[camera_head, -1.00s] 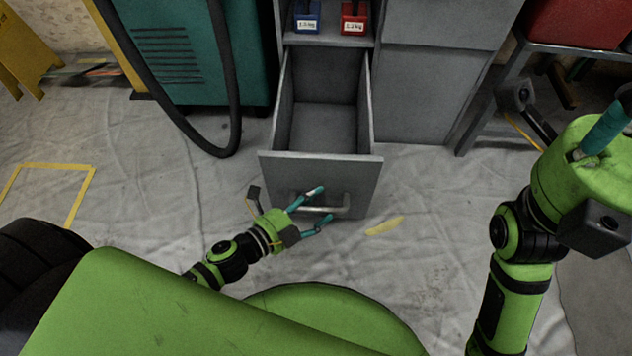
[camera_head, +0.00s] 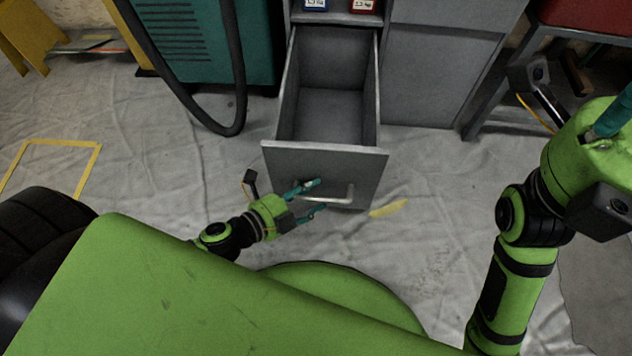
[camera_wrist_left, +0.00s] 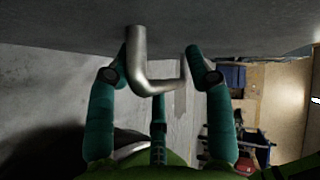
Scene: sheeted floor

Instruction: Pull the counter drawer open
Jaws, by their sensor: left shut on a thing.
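The grey counter drawer (camera_head: 272,125) stands well out from its grey cabinet, and its inside looks empty. Its silver bar handle (camera_head: 345,195) is on the drawer front (camera_head: 325,165). My left gripper (camera_head: 316,196) is shut on the handle, its teal fingers at the left part of the bar. In the left wrist view the handle (camera_wrist_left: 139,62) passes between the teal fingers. My right gripper (camera_head: 612,118) is at the upper right edge, partly cut off and away from the drawer; its jaws cannot be made out.
Blue (camera_head: 315,5) and red (camera_head: 363,5) labelled boxes sit on the shelf above the drawer. A teal machine (camera_head: 185,45) with a black hose (camera_head: 238,85) stands left of the cabinet. A metal stand (camera_head: 510,85) is on the right. The sheeted floor before the drawer is mostly clear.

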